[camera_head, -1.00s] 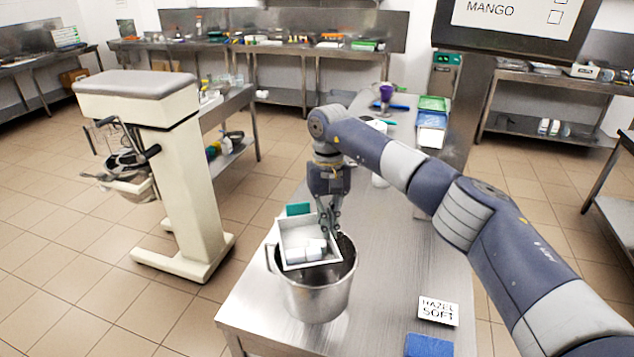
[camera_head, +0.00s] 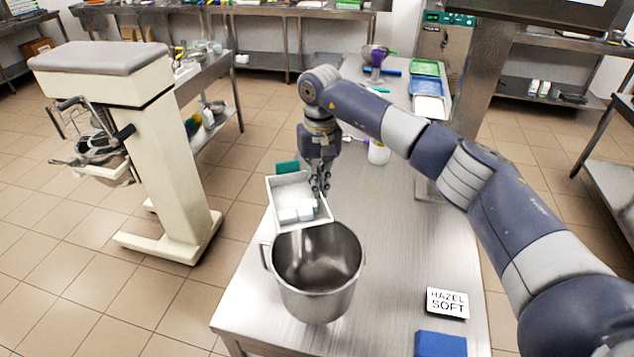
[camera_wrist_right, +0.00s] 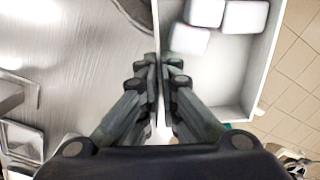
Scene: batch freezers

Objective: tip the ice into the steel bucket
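A white open tray (camera_head: 273,203) holds pale ice cubes (camera_head: 296,214) at its near end. Three cubes (camera_wrist_right: 205,12) show in the right wrist view, inside the tray (camera_wrist_right: 243,75). The tray is just behind the steel bucket (camera_head: 316,296), its near edge by the rim; its exact height is unclear. The bucket stands upright on the steel table, its mouth open to view, with no ice visible inside. My right gripper (camera_head: 321,189) is at the tray's right wall, its fingers (camera_wrist_right: 160,70) closed together on that wall. My left gripper is out of view.
A teal block (camera_head: 287,167) shows at the tray's far edge. A "HAZEL SOFT" sign (camera_head: 447,303) and a blue item (camera_head: 440,344) lie at the table's right front. A white bottle (camera_head: 378,152) stands behind my right arm. A cream mixer (camera_head: 150,150) stands left, across a floor gap.

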